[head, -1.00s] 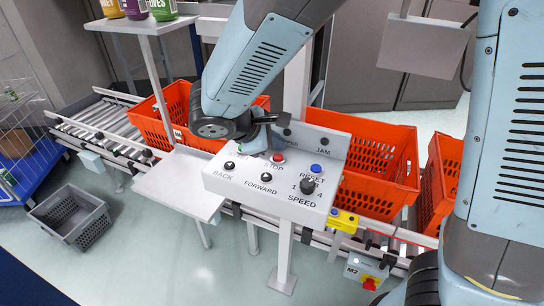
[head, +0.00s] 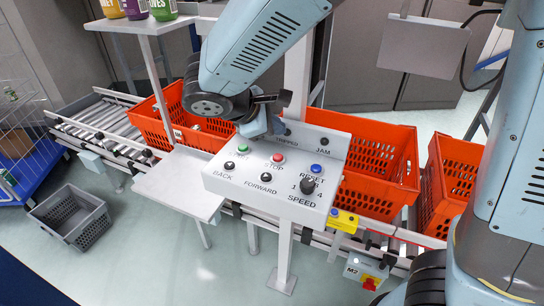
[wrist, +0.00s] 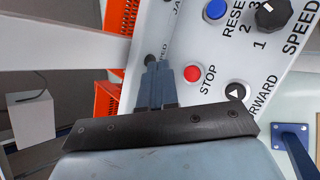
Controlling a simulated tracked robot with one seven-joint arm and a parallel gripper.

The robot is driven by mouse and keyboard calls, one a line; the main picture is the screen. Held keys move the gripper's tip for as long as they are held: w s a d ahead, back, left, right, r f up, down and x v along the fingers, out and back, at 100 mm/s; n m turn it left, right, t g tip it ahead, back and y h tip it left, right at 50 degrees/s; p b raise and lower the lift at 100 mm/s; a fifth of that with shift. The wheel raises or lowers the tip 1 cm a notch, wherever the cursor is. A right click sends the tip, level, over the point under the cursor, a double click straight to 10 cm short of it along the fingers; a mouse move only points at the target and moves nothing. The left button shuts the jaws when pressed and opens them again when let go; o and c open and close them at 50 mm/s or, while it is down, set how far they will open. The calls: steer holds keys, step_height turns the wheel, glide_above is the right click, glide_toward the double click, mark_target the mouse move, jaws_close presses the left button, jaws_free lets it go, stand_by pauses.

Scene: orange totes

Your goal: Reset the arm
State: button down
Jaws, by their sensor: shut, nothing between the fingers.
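My arm reaches in from the top in the head view. In the wrist view my gripper (wrist: 157,75) shows as two blue-grey fingers side by side, shut and empty, over the panel near the red STOP button (wrist: 193,74). Whether the fingertips touch the panel cannot be told. The panel also carries a green button (head: 243,149), a blue RESET button (head: 316,168), black BACK and FORWARD buttons and a black SPEED knob (head: 307,186).
Orange totes (head: 372,165) stand on the roller conveyor (head: 95,125) behind the panel. A white shelf post (head: 298,80) rises behind my gripper. A small white table (head: 178,185) is left of the panel. A grey crate (head: 70,218) lies on the floor at left.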

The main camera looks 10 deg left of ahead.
steer(key=shift+w+d, duration=0.1)
steer(key=shift+w+d+r, duration=0.1)
steer(key=shift+d+r, duration=0.05)
steer(key=shift+d, duration=0.2)
steer(key=d+r+m+g+y, duration=0.15)
steer(key=d+m, duration=0.25)
steer(key=d, duration=0.4)
steer(key=d+r+m+g+y, duration=0.1)
steer(key=d+r+m+g, duration=0.2)
steer(key=d, duration=0.5)
steer(key=s+d+r+m+t+y, duration=0.1)
steer(key=s+d+r+m, duration=0.2)
steer(key=s+d+m, duration=0.2)
steer(key=s+d+r+m+t+y, duration=0.2)
steer(key=s+d+m, duration=0.3)
steer(key=d+m, duration=0.1)
steer(key=shift+s+d+r+m, duration=0.15)
steer(key=shift+d+r+m, duration=0.25)
steer(key=shift+d, duration=0.5)
steer(key=shift+d+y, duration=0.1)
steer(key=shift+y, duration=0.15)
